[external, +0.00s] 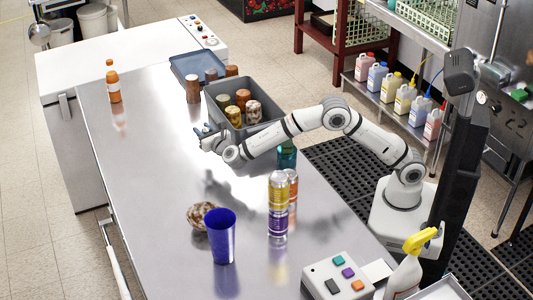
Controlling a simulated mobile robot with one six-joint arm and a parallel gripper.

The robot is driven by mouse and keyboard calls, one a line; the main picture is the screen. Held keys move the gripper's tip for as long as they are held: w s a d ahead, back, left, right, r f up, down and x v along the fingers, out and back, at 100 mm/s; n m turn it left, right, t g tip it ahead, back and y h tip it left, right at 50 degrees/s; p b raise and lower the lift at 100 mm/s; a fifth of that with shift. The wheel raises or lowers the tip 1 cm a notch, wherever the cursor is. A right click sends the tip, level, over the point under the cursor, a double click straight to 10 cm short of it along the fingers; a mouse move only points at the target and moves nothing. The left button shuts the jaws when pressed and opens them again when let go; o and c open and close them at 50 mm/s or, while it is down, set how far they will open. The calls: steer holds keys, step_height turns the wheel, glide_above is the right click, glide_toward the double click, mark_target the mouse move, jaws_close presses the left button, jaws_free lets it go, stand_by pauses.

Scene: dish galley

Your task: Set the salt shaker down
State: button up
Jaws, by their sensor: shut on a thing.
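My gripper (204,132) is at the end of the white arm, over the steel table (150,150), just left of the grey bin's near corner. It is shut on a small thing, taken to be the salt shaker. The fingers and the wrist hide most of this thing, and its shape is too small to make out. I cannot tell whether it touches the table top.
The grey bin (262,133) holds several jars. A brown jar (193,90) and a blue tray (185,67) stand behind my gripper. An orange bottle (113,84) is far left. The table's left middle is clear.

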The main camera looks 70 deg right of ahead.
steer(key=shift+f, duration=2.6)
steer(key=shift+f, duration=0.1)
steer(key=shift+f+b, duration=0.15)
steer(key=shift+b, duration=0.15)
steer(key=o, duration=1)
steer(key=shift+r+p, duration=0.3)
steer(key=v, duration=0.7)
steer(key=shift+s+a+b, duration=0.15)
steer(key=shift+s+b, duration=0.1)
steer(key=shift+b, duration=0.05)
